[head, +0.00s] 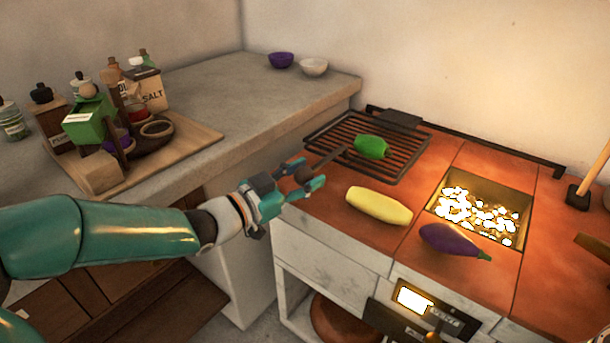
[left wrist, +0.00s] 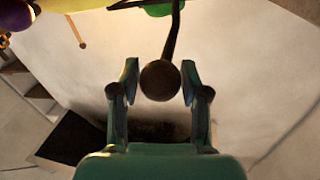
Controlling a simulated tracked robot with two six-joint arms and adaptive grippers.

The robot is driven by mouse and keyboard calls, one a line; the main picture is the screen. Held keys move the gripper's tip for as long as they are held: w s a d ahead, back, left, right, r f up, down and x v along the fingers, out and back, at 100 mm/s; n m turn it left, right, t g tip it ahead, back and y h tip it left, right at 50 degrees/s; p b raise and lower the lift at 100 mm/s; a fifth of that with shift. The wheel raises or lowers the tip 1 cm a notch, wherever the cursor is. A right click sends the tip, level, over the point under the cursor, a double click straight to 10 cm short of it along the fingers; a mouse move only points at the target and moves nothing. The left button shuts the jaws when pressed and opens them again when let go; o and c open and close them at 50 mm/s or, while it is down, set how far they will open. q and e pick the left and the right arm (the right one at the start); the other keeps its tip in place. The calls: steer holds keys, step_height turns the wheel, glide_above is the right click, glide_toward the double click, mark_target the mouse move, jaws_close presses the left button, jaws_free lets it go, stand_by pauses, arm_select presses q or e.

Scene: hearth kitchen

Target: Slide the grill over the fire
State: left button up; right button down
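The dark grill (head: 395,160) is a barred rack on the left part of the red stove top, with a green pepper (head: 371,147) lying on it. Its handle (head: 328,161) sticks out toward the front left and ends in a round knob. The fire (head: 478,214) glows in a square opening to the right, uncovered. My left gripper (head: 303,180) is open at the handle's end. In the left wrist view, the knob (left wrist: 160,80) sits between the tips of the two spread fingers, with gaps on both sides.
A dark rail (head: 480,146) runs along the back. The left counter (head: 250,110) holds jars and two bowls.

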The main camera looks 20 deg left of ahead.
arm_select(q)
jaws_close()
steer(key=shift+d, duration=0.1)
arm_select(e)
steer(key=shift+f, duration=0.1)
